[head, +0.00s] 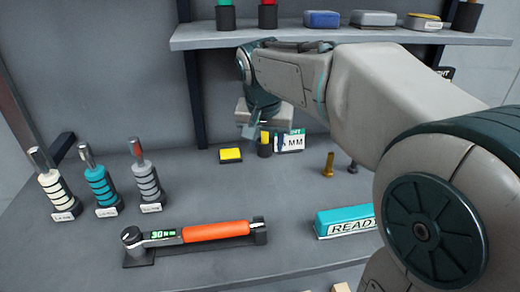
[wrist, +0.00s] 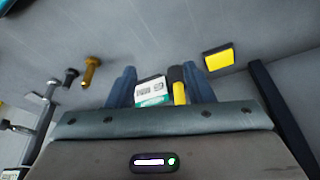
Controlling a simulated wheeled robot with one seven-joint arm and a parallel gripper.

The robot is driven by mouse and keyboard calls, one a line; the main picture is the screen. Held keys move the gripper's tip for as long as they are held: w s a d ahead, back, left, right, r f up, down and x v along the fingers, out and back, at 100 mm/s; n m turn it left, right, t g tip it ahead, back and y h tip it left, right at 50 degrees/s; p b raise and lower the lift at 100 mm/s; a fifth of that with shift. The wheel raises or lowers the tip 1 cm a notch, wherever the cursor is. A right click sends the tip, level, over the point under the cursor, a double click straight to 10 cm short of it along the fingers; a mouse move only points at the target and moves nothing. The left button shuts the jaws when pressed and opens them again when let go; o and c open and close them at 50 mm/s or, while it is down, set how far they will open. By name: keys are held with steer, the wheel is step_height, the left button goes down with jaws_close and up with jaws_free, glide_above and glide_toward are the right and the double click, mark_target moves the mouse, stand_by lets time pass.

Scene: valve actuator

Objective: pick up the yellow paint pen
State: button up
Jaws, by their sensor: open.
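The yellow paint pen (head: 265,137) shows in the head view as a small yellow and black piece at the back of the bench, below my gripper. In the wrist view the pen (wrist: 179,92) has a dark end and a yellow end, the yellow end partly hidden by my gripper body. My gripper (wrist: 162,78) is open, with two blue-grey fingers. The pen appears between them, nearer the right finger. In the head view my gripper (head: 251,122) hangs just above and left of the pen; contact cannot be told.
A white and green box marked MM (head: 291,142) stands right beside the pen and also appears between the fingers in the wrist view (wrist: 151,90). A yellow pad (head: 230,155) lies left. A brass bolt (head: 328,165) stands right. A shelf (head: 330,38) runs above.

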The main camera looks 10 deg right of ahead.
steer(key=w+a+f+m+h+b, duration=0.1)
steer(key=w+a+f+b, duration=0.2)
steer(key=w+f+b, duration=0.15)
steer(key=p, duration=0.1)
glide_toward(265, 135)
steer(key=shift+m, duration=0.3)
steer(key=w+f, duration=0.1)
steer(key=w+d+f, duration=0.1)
steer(key=f, duration=0.1)
steer(key=w+f, duration=0.1)
steer(key=shift+w+d+f, duration=0.2)
steer(key=shift+w+d, duration=0.05)
steer(key=shift+d, duration=0.1)
steer(key=shift+x, duration=1.5)
steer(key=shift+s+a, duration=0.1)
steer(key=shift+c, duration=0.4)
jaws_close()
